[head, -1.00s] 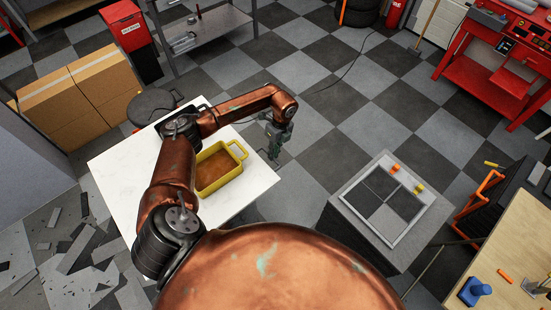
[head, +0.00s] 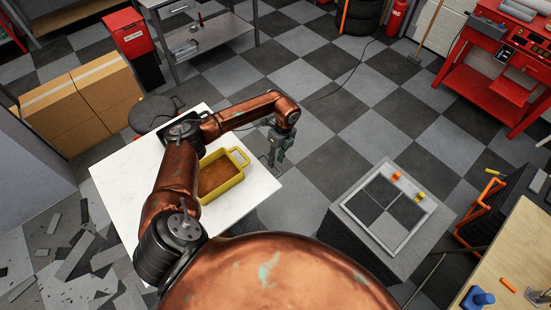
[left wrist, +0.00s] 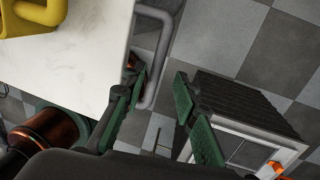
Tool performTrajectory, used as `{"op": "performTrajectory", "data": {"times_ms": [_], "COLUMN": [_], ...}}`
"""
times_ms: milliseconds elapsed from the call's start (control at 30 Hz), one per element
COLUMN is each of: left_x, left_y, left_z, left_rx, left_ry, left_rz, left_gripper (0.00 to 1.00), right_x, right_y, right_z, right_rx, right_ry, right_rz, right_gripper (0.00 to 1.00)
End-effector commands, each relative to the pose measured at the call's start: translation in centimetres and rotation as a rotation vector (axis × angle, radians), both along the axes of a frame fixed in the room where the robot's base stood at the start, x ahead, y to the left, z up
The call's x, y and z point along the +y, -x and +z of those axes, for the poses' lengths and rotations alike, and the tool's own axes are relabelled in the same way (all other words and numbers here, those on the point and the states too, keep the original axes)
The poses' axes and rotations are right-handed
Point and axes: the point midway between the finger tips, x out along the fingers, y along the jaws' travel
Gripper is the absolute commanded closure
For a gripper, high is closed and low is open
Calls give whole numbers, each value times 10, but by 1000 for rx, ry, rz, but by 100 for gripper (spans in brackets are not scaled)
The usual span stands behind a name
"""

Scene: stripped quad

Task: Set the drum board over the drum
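No thing is plainly recognisable as the drum board. A dark round-topped thing (head: 154,111), partly hidden behind the white table, may be the drum; I cannot tell. A framed panel of dark and light squares (head: 385,213) lies on a grey block at the right. My left gripper (head: 272,160) hangs over the floor beside the table's right edge, apart from both. In the left wrist view its green-padded fingers (left wrist: 160,108) stand apart with nothing held between them. My right gripper is not in view.
The white table (head: 125,175) holds a yellow tray (head: 238,182) with brown contents. Orange and yellow pieces (head: 397,175) sit on the panel's far edge. Cardboard boxes (head: 85,100) stand at left. Checkered floor is clear between table and block. Debris lies at lower left.

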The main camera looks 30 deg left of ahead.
Motion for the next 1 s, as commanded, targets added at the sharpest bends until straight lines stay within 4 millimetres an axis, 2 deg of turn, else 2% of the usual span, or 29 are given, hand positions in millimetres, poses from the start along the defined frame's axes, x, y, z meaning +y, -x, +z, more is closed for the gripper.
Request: {"op": "performTrajectory", "data": {"times_ms": [133,233,700,833,1000], "left_x": [0,0,-5,-6,-6], "left_y": [0,-3,-20,-22,-23], "left_z": [3,13,101,113,118], "left_rx": [1,-1,-2,-1,0], "left_ry": [0,0,0,-1,0], "left_rz": [-1,-1,0,1,1], "left_gripper": [73,73,73,73,73], "right_x": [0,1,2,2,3], "right_y": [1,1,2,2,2], "right_z": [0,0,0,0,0], "right_rx": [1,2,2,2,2], "right_ry": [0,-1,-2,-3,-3], "right_rz": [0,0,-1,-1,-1], "right_gripper": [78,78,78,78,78]}}
